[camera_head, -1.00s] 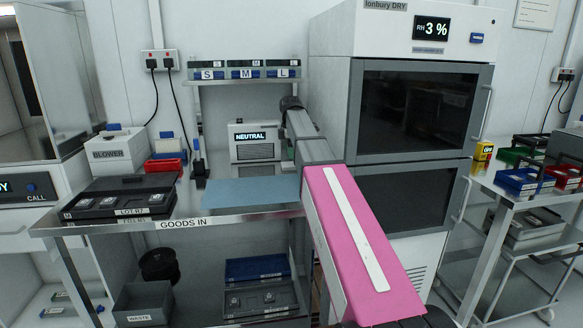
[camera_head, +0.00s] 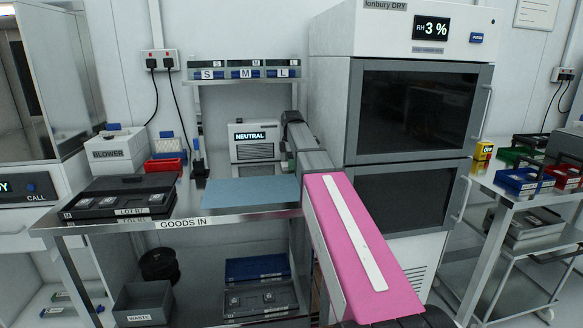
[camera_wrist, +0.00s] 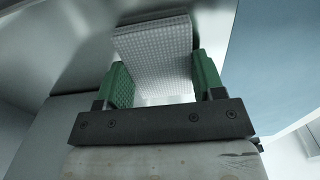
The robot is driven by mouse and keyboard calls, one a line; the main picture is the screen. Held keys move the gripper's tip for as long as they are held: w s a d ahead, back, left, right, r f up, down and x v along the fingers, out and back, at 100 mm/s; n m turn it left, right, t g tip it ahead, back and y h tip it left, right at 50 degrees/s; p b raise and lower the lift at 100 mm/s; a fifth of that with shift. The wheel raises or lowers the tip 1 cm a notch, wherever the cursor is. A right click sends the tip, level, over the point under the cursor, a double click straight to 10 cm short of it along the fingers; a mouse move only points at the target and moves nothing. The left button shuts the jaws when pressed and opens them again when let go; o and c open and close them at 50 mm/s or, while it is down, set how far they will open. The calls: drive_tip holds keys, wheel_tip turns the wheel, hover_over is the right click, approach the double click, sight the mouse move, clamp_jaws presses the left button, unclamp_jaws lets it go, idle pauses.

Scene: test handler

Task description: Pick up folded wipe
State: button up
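The folded wipe (camera_wrist: 155,48) is a white, textured pad in the wrist view. It sits between the green fingers of my gripper (camera_wrist: 162,78) and fills the gap, with a finger against each side. My gripper looks shut on it. The wipe sticks out beyond the fingertips at a slant. I cannot tell whether it touches the surface behind it. In the head view my arm hides the wipe, and my gripper is not clearly seen at the right end of the goods-in bench (camera_head: 240,219).
A blue mat (camera_head: 250,192) lies on the bench left of my arm. Black trays (camera_head: 118,205) are stacked at the bench's left. A shelf with S, M, L boxes (camera_head: 247,73) stands above. The tall dry cabinet (camera_head: 337,85) is close on the right.

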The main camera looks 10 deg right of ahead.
drive_tip(key=shift+c, duration=0.4)
drive_tip(key=shift+r, duration=0.5)
wheel_tip(320, 180, up, 4)
drive_tip(key=shift+a+f, duration=0.1)
drive_tip(key=shift+f, duration=0.15)
drive_tip(key=s+a+r, duration=0.6)
drive_tip(key=s+a, duration=0.1)
drive_tip(key=a, duration=0.2)
drive_tip(key=shift+s+r, duration=0.2)
drive_tip(key=shift+r, duration=0.05)
drive_tip(key=o, duration=0.4)
drive_tip(key=shift+c, duration=1.5)
